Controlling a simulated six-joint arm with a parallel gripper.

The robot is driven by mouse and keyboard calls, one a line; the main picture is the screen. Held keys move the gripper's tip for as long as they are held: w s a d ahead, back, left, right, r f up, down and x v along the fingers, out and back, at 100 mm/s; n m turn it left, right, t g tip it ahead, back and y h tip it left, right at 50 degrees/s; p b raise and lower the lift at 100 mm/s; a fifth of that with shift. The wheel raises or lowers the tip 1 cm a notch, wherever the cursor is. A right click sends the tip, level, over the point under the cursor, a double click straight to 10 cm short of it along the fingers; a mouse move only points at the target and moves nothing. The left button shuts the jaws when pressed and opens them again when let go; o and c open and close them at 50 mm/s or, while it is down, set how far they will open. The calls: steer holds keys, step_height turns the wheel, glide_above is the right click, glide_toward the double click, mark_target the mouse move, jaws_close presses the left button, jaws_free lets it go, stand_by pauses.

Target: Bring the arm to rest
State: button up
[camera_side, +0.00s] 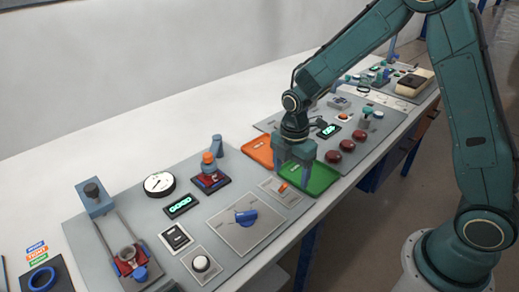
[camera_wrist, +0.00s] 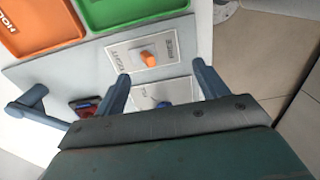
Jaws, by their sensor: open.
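My gripper (camera_side: 292,182) hangs down over the panel, by the orange and green trays, in the side view. In the wrist view my gripper (camera_wrist: 160,82) shows two blue-grey fingers spread apart with nothing held between them. An orange switch (camera_wrist: 149,58) on a white plate lies just beyond the fingertips in the wrist view. The same orange switch (camera_side: 283,187) shows beside the gripper in the side view. I cannot tell the exact height of the fingertips above the panel.
A green tray (camera_side: 318,181) and an orange tray (camera_side: 258,151) lie close to the gripper. A blue knob (camera_side: 246,217), an orange-topped post (camera_side: 208,160) and a slider unit (camera_side: 122,250) stand on the near panel. Red domes (camera_side: 347,145) stand farther back. White tabletop at left is clear.

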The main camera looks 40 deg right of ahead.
steer(key=shift+r, duration=0.2)
steer(key=s+d+r+m+t, duration=0.1)
steer(key=s+r+m, duration=0.3)
steer(key=r, duration=0.4)
steer(key=s+r+m+t, duration=0.2)
steer(key=s+r+m, duration=0.3)
steer(key=r, duration=0.2)
steer(key=s+r+m+t, duration=0.1)
steer(key=s+r+m, duration=0.2)
steer(key=s, duration=0.3)
steer(key=s+d+r+m+t, duration=0.1)
steer(key=s+r+m, duration=0.2)
steer(key=s+m, duration=0.3)
steer(key=shift+s+t, duration=0.3)
steer(key=shift+s, duration=0.05)
